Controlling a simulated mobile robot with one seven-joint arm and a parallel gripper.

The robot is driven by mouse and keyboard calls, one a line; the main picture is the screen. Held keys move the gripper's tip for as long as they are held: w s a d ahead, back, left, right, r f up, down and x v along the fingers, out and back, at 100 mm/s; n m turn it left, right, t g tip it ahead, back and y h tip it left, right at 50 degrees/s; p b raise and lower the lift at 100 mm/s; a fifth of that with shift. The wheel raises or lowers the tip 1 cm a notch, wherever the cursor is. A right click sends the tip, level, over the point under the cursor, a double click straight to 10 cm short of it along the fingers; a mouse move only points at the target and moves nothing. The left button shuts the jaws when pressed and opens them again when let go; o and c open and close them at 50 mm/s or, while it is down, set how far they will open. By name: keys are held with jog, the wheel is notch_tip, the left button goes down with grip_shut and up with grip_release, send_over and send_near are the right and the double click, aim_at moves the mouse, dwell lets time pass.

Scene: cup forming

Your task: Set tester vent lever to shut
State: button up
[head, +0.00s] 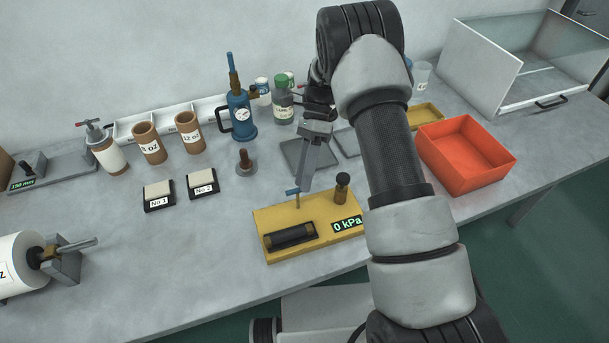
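The yellow tester (330,236) stands near the table's front edge, with a display reading "0 kPa" (347,225). A small blue-topped lever (294,192), which looks like the vent lever, rises from its back left part. A black-knobbed post (342,186) stands to the right of it. A dark cylinder (291,236) lies in front. My gripper (305,187) points down just above and beside the blue lever. I see its fingers nearly edge-on, so their opening is unclear, as is any contact with the lever.
Blocks marked "No 1" (159,194) and "No 2" (202,186) lie left of the tester. A blue pump (241,118) and brown cups (150,146) stand behind. An orange bin (466,155) is right of my arm.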

jog(key=shift+w, duration=0.1)
jog(key=p+v, duration=0.4)
jog(key=v, duration=1.3)
jog(key=shift+w+r, duration=0.1)
